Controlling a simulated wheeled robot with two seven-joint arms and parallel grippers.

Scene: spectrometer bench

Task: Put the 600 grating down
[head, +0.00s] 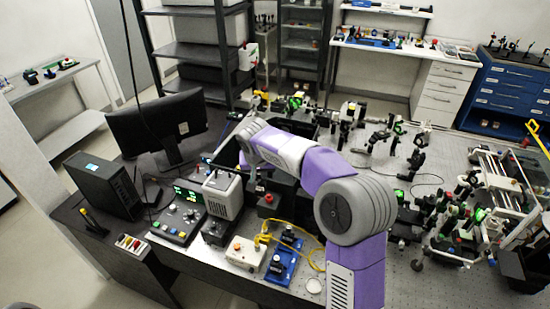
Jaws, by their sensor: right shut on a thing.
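My right arm, purple and white, rises from the bottom edge, bends at a grey elbow and reaches left over the bench. Its wrist ends above the area behind a grey box instrument (222,192). My right gripper (243,160) is small there and mostly hidden below the wrist. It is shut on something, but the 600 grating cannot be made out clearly. My left gripper is not in view.
The optical bench (448,150) carries many mounts at the back and right. A monitor (158,125), a black computer (103,185), a control box with green displays (178,212) and a blue base with black knobs (284,258) stand at left and front.

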